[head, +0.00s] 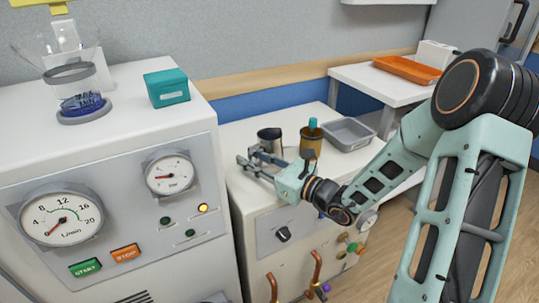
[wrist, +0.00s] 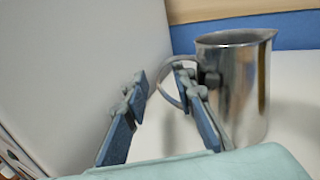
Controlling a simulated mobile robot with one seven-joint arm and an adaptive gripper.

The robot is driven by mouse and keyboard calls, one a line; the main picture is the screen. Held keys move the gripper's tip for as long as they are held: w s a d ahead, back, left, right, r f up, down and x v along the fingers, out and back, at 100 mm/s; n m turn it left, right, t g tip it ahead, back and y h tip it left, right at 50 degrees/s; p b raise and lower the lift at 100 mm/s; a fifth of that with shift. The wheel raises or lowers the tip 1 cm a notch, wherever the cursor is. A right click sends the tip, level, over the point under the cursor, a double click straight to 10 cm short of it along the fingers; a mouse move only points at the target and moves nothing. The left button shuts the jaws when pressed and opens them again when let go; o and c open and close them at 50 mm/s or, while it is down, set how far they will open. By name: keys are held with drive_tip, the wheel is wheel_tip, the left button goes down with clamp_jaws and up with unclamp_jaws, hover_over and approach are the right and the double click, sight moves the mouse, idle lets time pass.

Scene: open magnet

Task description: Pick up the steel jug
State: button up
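The steel jug (head: 270,141) stands upright on the lower white cabinet top, partly hidden behind my gripper in the head view. In the wrist view the jug (wrist: 238,90) is at the right, its looped handle (wrist: 163,88) pointing left. My gripper (head: 256,168) is open, with its fingers at the jug. In the wrist view the handle's outer curve lies between the two fingers (wrist: 160,78). The right finger overlaps the handle opening, close to the jug's body; the left finger is outside the handle. I cannot tell whether either finger touches it.
A brown cup (head: 311,141) with a teal item stands right of the jug, and a grey tray (head: 348,134) lies beyond it. The taller gauge cabinet (head: 125,205) rises close on the left. A teal box (head: 166,88) sits on top of it.

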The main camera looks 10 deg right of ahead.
clamp_jaws()
drive_tip(key=shift+r, duration=0.2)
idle(0.5)
drive_tip(key=shift+r+p, duration=0.6)
drive_tip(key=shift+r, duration=0.2)
drive_tip(key=s+d+r+p, duration=0.1)
drive_tip(key=s+d+r, duration=0.5)
drive_tip(key=s+r, duration=0.4)
drive_tip(key=shift+s+r, duration=0.35)
drive_tip(key=shift+s, duration=0.7)
drive_tip(key=shift+s+r+b, duration=0.15)
drive_tip(key=shift+s+b, duration=0.15)
drive_tip(key=shift+b, duration=0.1)
idle(1.5)
